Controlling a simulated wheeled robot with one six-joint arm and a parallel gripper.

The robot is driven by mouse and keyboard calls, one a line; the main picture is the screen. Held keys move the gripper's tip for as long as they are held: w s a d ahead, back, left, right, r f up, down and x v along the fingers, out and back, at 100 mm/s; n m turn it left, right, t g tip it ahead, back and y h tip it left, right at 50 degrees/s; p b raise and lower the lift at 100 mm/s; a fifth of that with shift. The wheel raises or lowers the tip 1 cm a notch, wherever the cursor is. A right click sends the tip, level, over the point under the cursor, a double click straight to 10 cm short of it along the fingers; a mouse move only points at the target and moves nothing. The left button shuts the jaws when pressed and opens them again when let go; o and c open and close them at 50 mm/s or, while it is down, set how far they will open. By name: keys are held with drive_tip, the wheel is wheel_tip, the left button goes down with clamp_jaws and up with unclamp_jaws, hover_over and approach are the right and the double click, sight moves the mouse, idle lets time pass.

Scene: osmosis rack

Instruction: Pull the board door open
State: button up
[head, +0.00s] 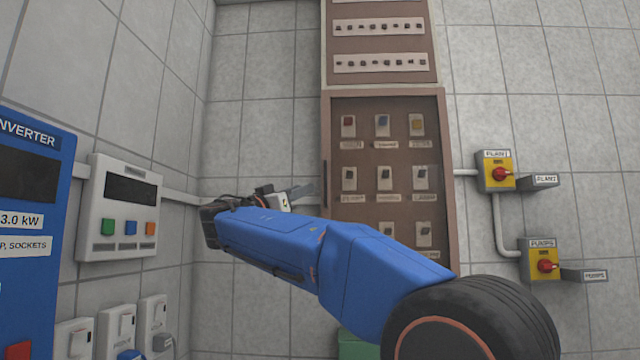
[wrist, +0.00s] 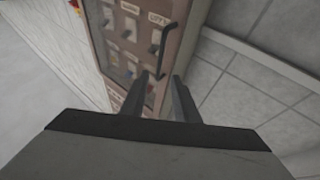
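The board door (head: 437,200) is a brown-framed panel with a dark window, and it looks closed. Its black bar handle (wrist: 163,45) runs along one edge in the wrist view. In the head view the handle (head: 325,172) is a thin dark upright bar at the door's left edge. My gripper (head: 308,190) is just left of and near the handle in the head view. In the wrist view my gripper (wrist: 161,76) has its two fingers apart with nothing clearly between them. The handle's lower end appears just beyond the fingertips; I cannot tell the exact gap.
A blue inverter (head: 35,265) and a white control box (head: 120,215) are on the left wall, above several white sockets (head: 118,325). Yellow switches marked PLANT (head: 497,172) and PUMPS (head: 541,258) are right of the board. A fixed switch panel (head: 380,40) is above the door.

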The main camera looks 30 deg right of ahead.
sight(325, 180)
drive_tip(key=x, duration=0.9)
drive_tip(key=shift+w+d, duration=0.15)
drive_tip(key=shift+d, duration=0.2)
drive_tip(key=shift+r, duration=0.1)
clamp_jaws()
